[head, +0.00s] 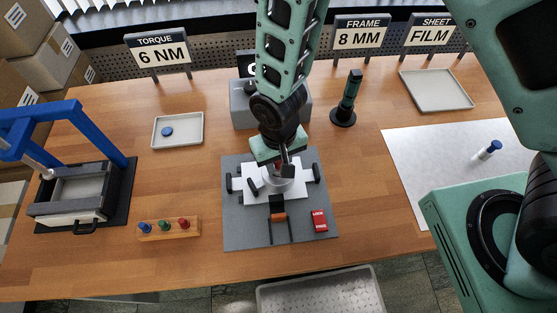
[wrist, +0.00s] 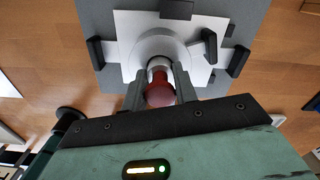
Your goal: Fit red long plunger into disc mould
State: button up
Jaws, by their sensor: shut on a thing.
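The red long plunger shows its red head (wrist: 160,93) between the fingers of my gripper (wrist: 160,88) in the wrist view. Its pale metal shaft points at the round disc mould (wrist: 143,47). My gripper is shut on the plunger. In the head view my gripper (head: 281,170) is right over the disc mould (head: 271,186), which sits on a white plate in the grey fixture. The shaft's lower end is at the mould's middle, but I cannot tell whether it is inside the bore. My gripper hides most of the plunger in the head view.
Black clamps (head: 317,173) stand around the mould on the grey base (head: 240,232), with a red lock block (head: 319,220) at front right. A wooden rack (head: 155,236) holds blue, green and red pegs. A blue press (head: 96,135) stands left.

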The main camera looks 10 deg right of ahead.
jog(key=shift+f, duration=0.25)
jog(key=o, duration=1.1)
jog(key=shift+r, duration=0.1)
notch_tip(320, 180, up, 17)
jog(key=b, duration=0.3)
jog(key=shift+r, duration=0.1)
jog(key=s+d+n+b, duration=0.1)
jog(key=s+d, duration=0.1)
jog(key=s, duration=0.1)
jog(key=s+d+r+n+b, duration=0.1)
jog(key=s+d+n, duration=0.1)
jog(key=s+d, duration=0.1)
jog(key=s+d+r+n, duration=0.1)
jog(key=s+d, duration=0.2)
jog(key=s, duration=0.2)
jog(key=shift+n+y+b, duration=0.3)
jog(key=shift+b, duration=0.1)
